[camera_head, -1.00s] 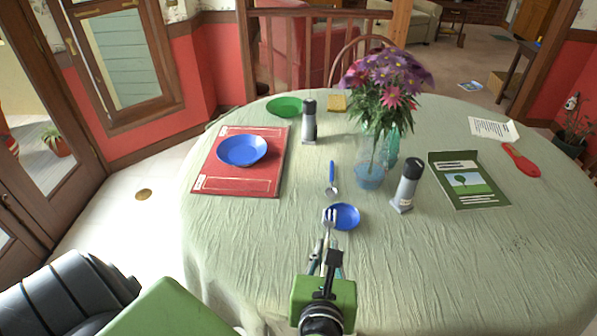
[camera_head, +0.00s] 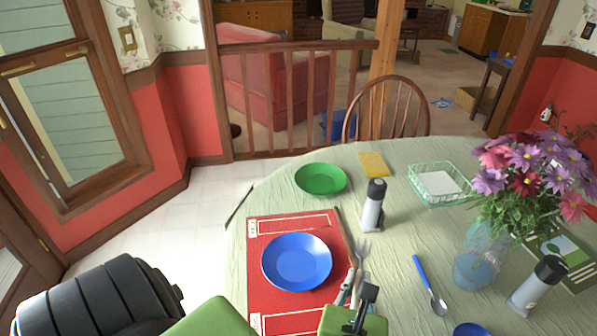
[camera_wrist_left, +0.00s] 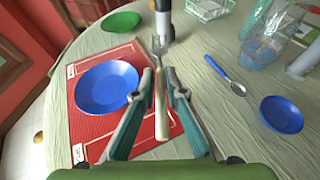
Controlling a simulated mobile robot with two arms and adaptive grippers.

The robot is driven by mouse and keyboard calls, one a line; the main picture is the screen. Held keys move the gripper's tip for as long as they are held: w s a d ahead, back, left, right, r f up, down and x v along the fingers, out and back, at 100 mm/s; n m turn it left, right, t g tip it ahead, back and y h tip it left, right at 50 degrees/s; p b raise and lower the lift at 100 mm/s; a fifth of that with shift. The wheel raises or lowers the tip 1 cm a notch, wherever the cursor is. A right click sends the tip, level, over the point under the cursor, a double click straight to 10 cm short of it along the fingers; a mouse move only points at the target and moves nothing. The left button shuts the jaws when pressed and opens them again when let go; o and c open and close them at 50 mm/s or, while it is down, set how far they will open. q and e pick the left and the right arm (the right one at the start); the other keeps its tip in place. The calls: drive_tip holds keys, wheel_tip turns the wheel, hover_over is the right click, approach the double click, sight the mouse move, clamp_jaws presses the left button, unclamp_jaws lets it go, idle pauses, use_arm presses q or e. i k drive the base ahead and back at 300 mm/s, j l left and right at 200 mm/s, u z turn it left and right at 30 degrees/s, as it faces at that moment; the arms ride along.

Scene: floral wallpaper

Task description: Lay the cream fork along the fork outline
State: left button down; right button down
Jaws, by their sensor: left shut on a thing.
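My left gripper (camera_head: 352,284) is shut on the cream fork, near the placemat's right edge. The fork's metal tines (camera_head: 363,249) point away from me, and its cream handle (camera_wrist_left: 162,112) shows between the fingers in the left wrist view (camera_wrist_left: 161,82). The fork appears held above the table; its exact height is unclear. The red placemat (camera_head: 258,240) has pale outline lines, and a blue plate (camera_head: 297,262) sits on it. I cannot pick out a fork outline; the gripper and fork cover part of the mat's right side. My right gripper is not in view.
A grey shaker (camera_head: 373,208) stands just beyond the fork. A blue-handled spoon (camera_head: 430,284) lies to the right, near a small blue dish (camera_wrist_left: 281,115). A green plate (camera_head: 320,179), yellow sponge (camera_head: 374,164), mint basket (camera_head: 440,184) and flower vase (camera_head: 482,258) are farther off.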

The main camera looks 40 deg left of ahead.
sight(300, 224)
drive_tip(key=j+z, duration=0.15)
drive_tip(key=j, duration=0.3)
drive_tip(key=k+j+z, duration=0.15)
drive_tip(key=j, duration=0.25)
drive_tip(key=j+z, duration=0.15)
drive_tip(key=j, duration=0.3)
drive_tip(key=k+j+z, duration=0.15)
drive_tip(key=j, duration=0.2)
drive_tip(key=k+j+z, duration=0.15)
drive_tip(key=j, duration=0.25)
drive_tip(key=k+j+z, duration=0.15)
drive_tip(key=j, duration=0.25)
drive_tip(key=k+j+z, duration=0.15)
drive_tip(key=j, duration=0.2)
drive_tip(key=k+j, duration=0.15)
drive_tip(key=k+j+z, duration=0.1)
drive_tip(key=k, duration=0.3)
